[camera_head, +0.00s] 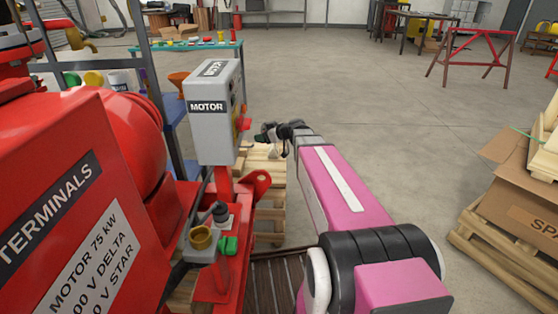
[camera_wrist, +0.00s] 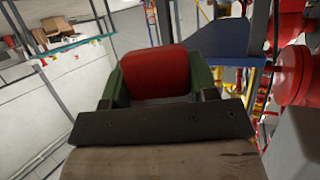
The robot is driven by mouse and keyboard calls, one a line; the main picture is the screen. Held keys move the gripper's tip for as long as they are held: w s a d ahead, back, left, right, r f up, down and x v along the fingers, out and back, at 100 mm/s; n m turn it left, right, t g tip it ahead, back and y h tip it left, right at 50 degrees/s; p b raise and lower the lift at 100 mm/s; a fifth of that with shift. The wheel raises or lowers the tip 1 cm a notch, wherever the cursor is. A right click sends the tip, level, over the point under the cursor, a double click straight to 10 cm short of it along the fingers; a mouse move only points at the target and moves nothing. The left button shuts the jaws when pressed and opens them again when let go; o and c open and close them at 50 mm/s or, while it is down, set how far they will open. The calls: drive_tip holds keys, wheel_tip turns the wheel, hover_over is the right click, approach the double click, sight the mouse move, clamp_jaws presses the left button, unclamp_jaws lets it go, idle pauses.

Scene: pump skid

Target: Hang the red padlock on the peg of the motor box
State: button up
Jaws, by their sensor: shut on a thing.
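The grey motor box (camera_head: 213,118), labelled MOTOR, stands on a red post in the head view. My gripper (camera_head: 262,138) is just right of the box, at its lower part. In the wrist view the red padlock body (camera_wrist: 158,73) sits between the green fingers of my gripper (camera_wrist: 155,80), which is shut on it. The padlock's shackle is hidden. A small red part (camera_head: 243,123) shows at the box's right side; I cannot tell whether it is the padlock or part of the box. The peg cannot be made out.
The red motor (camera_head: 70,200) fills the left of the head view. A brass fitting (camera_head: 201,237) and a green part (camera_head: 228,245) sit below the box. Cardboard boxes (camera_head: 520,190) on a pallet stand at the right.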

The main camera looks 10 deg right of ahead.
drive_tip(key=s+a+f+n+g+y, duration=0.2)
drive_tip(key=s+f+n+g, duration=0.3)
drive_tip(key=f, duration=0.3)
drive_tip(key=shift+s+a, duration=0.45)
drive_tip(key=shift+a, duration=0.25)
hover_over(277, 173)
wheel_tip(277, 173, down, 7)
drive_tip(key=shift+d+f, duration=0.1)
drive_tip(key=shift+f, duration=1.75)
drive_tip(key=shift+f, duration=0.15)
drive_tip(key=o, duration=1.1)
drive_tip(key=shift+c, duration=0.2)
drive_tip(key=shift+f, duration=0.1)
